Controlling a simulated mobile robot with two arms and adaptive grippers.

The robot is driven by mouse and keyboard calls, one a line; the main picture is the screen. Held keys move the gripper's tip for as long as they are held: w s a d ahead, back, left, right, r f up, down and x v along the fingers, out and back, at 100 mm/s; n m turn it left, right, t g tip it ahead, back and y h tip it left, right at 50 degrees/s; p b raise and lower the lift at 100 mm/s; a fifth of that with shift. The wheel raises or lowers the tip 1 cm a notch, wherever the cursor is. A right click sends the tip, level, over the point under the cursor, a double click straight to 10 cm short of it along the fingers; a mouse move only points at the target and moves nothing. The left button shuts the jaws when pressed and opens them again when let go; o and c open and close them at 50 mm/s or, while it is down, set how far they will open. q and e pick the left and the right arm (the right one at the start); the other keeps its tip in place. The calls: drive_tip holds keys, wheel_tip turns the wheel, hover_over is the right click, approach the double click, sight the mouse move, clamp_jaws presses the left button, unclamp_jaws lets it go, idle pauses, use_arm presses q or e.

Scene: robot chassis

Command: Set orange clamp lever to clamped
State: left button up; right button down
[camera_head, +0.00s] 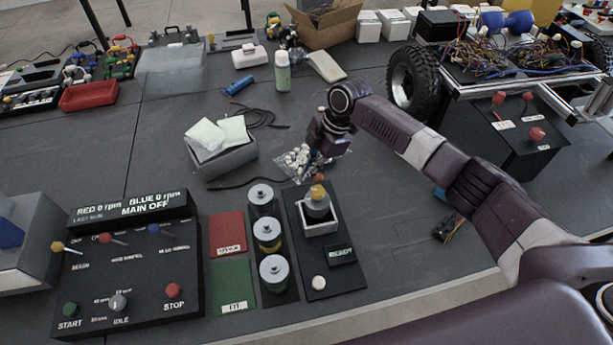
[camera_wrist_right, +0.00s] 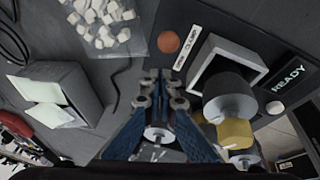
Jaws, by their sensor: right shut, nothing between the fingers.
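The orange clamp lever (camera_head: 320,177) shows as a small orange knob at the far end of a black clamp station (camera_head: 327,270). In the right wrist view its round knob (camera_wrist_right: 168,42) lies beside a white label strip reading OPEN and CLAMP. A grey cylinder with a yellow part (camera_head: 316,195) sits in the station's square holder (camera_head: 321,229). My right gripper (camera_head: 313,166) hangs just above and beside the lever, pointing down. In the wrist view its blue fingers (camera_wrist_right: 164,78) are shut and empty, with a visible gap in the picture to the knob. My left gripper is out of view.
The station's display (camera_head: 341,254) reads READY. Several cylinders (camera_head: 266,233) stand in a rack to its left, near red (camera_head: 227,232) and green (camera_head: 234,285) pads. A grey box (camera_head: 222,163) and a bag of white pieces (camera_head: 298,157) lie beyond. A control panel (camera_head: 130,265) is at left.

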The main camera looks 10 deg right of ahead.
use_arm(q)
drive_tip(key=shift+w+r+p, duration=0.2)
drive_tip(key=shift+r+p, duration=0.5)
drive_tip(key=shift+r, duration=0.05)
use_arm(e)
drive_tip(key=shift+s+r, duration=0.15)
drive_tip(key=shift+r, duration=0.7)
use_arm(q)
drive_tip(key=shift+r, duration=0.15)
use_arm(e)
drive_tip(key=shift+r, duration=0.15)
